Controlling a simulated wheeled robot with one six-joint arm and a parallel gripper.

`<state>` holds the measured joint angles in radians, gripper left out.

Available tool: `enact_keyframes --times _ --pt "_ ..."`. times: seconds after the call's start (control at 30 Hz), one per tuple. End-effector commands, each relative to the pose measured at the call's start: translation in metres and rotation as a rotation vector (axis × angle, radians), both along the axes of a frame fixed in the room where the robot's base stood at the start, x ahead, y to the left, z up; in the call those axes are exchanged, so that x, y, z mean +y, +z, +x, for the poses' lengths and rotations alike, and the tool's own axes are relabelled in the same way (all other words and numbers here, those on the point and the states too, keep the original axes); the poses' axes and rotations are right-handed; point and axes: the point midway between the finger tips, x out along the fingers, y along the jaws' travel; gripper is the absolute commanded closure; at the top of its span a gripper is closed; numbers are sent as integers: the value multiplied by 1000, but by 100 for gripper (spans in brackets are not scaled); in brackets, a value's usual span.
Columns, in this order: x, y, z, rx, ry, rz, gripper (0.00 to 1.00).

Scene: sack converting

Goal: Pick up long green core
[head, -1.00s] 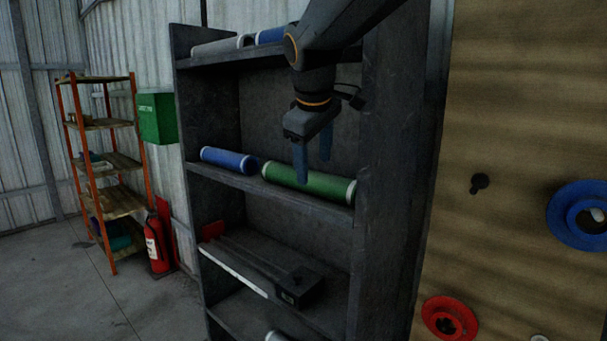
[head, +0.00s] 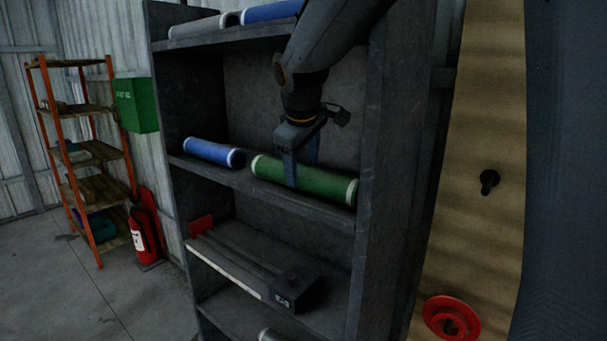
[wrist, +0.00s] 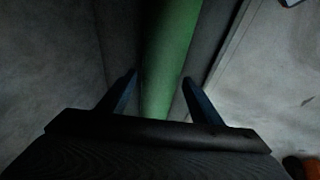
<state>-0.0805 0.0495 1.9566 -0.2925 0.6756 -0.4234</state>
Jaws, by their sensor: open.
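The long green core (head: 325,186) lies on its side on the middle shelf of the dark rack, with pale rings at its ends. My gripper (head: 301,180) is at the core, with one finger in front of it and the other partly hidden behind. In the wrist view the green core (wrist: 170,60) runs between the two open fingers of my gripper (wrist: 158,84), with a gap visible on each side. The core still rests on the shelf.
A blue core (head: 214,152) lies just left of the green one on the same shelf. The rack's right upright (head: 385,190) stands close to the green core's right end. The upper shelf (head: 225,38) holds grey and blue cores above.

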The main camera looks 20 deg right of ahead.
Motion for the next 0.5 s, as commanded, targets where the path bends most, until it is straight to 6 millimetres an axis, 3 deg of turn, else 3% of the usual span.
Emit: enact_keyframes --times 0.17,0.4,0.5 --pt "-1 -15 7 2 1 0 41" --pt "-1 -17 9 0 2 0 41" --pt "-1 -16 9 0 2 0 54"
